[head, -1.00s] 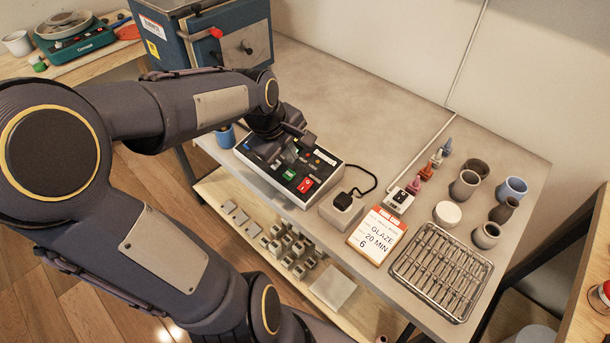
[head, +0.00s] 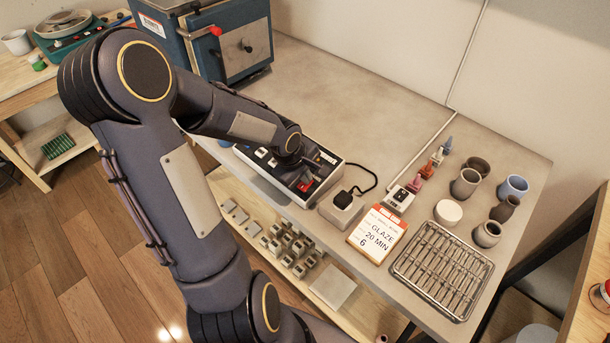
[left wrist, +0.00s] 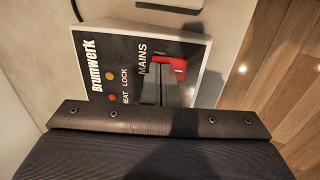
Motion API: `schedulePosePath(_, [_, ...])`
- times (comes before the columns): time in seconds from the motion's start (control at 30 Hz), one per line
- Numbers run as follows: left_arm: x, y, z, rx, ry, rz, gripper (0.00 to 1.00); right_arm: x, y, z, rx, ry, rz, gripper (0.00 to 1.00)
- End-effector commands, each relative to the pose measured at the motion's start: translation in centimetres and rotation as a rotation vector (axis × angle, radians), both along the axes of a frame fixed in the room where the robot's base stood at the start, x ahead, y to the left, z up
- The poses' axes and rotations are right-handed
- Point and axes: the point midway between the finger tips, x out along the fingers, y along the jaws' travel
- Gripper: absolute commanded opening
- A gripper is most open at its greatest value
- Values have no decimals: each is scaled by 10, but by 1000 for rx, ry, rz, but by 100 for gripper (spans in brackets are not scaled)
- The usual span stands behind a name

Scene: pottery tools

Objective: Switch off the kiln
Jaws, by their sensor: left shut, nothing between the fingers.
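The kiln (head: 242,47) is a blue box with a grey front and a red-knobbed handle, at the top of the head view. Its black control box (head: 334,176) with white sides lies on the table. A red switch (head: 305,185) shows near its front edge. In the left wrist view the red switch (left wrist: 178,68) sits beside the word MAINS, partly covered by a dark shape; yellow and red lights are near HEAT and LOCK. My left gripper (head: 312,167) is shut and empty, low over the box by the red switch. I cannot tell whether it touches. My right gripper is not in view.
A grey block with a black plug (head: 343,200), a glaze timer card (head: 377,233) and a wire rack (head: 441,270) stand to the right. The table behind the box is clear.

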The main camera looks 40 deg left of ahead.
Motion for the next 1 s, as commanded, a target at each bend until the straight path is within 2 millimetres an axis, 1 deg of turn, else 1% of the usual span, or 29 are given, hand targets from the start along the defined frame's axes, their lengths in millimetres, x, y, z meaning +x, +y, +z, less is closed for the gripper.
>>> schedulePosePath(0.23, [0, 0, 0, 1, -1, 0, 0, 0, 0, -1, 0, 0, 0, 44])
schedulePosePath(0.27, [1, 0, -2, 1, -1, 0, 0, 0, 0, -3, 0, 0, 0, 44])
schedulePosePath(0.37, [4, 0, -9, 3, -3, 0, 0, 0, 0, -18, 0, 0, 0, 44])
schedulePosePath(0.4, [3, 0, -4, 2, -1, 1, 0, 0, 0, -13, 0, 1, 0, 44])
schedulePosePath(0.43, [3, 0, -3, 1, 0, 1, 0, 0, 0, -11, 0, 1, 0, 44])
schedulePosePath(0.67, [1, 0, -4, 0, 3, 1, 0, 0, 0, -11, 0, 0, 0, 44])
schedulePosePath(1.0, [-14, 1, -7, -2, 8, 1, 0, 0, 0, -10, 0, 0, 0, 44])
